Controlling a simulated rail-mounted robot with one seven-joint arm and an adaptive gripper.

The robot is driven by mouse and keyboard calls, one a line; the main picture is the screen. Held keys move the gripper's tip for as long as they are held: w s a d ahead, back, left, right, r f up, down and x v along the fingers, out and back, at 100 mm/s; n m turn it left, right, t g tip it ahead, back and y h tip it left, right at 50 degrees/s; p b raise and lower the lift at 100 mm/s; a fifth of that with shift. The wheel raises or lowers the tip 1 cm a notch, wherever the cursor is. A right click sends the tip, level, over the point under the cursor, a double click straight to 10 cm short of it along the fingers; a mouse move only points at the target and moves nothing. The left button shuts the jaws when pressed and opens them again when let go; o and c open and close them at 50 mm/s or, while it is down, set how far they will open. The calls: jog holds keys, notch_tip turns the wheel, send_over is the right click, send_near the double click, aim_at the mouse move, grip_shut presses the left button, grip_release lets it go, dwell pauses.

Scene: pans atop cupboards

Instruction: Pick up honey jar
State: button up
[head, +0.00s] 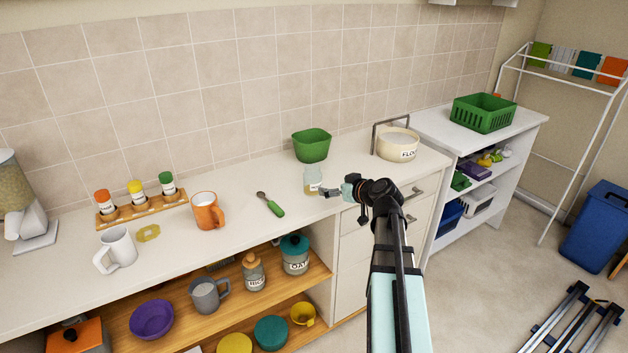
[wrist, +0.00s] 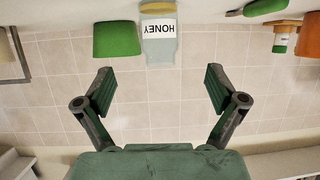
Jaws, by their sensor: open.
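The honey jar (head: 312,182) is a small clear jar with a pale yellow layer at its bottom, upright on the white counter near its front edge. In the wrist view, which is upside down, the jar (wrist: 160,45) shows its white HONEY label between and beyond my fingertips. My gripper (head: 330,191) is at the counter's front edge, close to the jar's right side in the head view. In the wrist view my gripper (wrist: 160,85) is open and empty, with its two fingers wide apart. The jar does not appear to be between the fingers.
A green bowl (head: 312,145) stands behind the jar. A flour container (head: 398,145) and a metal frame stand to the right. A spice rack (head: 141,208) is farther left.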

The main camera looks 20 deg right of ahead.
aim_at(319, 183)
jog(key=p+x, duration=0.2)
jog(key=x, duration=0.6)
jog(key=shift+w+f, duration=0.1)
jog(key=shift+w, duration=0.1)
jog(key=p+x, duration=0.2)
jog(key=x, duration=0.2)
jog(key=shift+w+d, duration=0.1)
jog(key=shift+w, duration=0.1)
jog(key=shift+w+f, duration=0.2)
jog(key=shift+w, duration=0.15)
jog(key=c, duration=1.4)
